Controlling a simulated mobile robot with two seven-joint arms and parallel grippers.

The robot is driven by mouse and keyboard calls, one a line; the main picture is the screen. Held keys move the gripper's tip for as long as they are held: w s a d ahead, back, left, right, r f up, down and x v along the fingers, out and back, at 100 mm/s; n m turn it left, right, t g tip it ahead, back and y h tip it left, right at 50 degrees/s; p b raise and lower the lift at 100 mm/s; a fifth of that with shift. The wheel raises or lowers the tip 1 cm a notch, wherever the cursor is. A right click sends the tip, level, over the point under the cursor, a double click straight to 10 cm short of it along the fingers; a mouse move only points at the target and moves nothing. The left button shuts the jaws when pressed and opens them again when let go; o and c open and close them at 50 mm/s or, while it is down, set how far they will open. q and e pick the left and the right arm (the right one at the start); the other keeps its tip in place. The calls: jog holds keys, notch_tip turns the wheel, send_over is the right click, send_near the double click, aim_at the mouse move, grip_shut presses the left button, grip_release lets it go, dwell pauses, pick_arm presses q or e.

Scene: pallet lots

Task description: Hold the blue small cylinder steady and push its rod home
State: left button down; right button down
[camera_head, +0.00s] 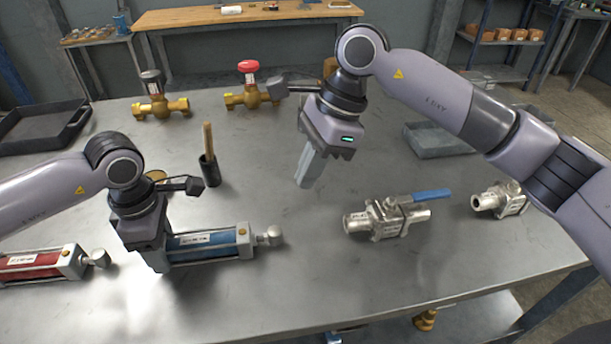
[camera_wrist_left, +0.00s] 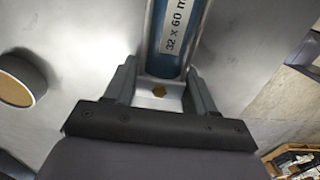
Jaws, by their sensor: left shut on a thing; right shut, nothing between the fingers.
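The blue small cylinder (camera_head: 212,241) lies on the metal table in the head view, with its rod end (camera_head: 270,236) pointing right. A short length of rod shows between the body and the rod's end piece. My left gripper (camera_head: 156,262) is shut on the cylinder's left end. The left wrist view shows its two fingers (camera_wrist_left: 160,90) on either side of the end block, below the blue barrel (camera_wrist_left: 180,35) with a white label. My right gripper (camera_head: 305,182) is shut and empty, above the table, up and to the right of the rod end.
A red cylinder (camera_head: 45,264) lies at the left. A ball valve with a blue handle (camera_head: 388,217) and another valve (camera_head: 498,200) stand at the right. Brass valves (camera_head: 160,105), a black brush cup (camera_head: 209,170) and a dark tray (camera_head: 45,128) are farther back.

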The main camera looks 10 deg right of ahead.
pick_arm(q)
jog(key=shift+c, duration=1.4)
grip_release()
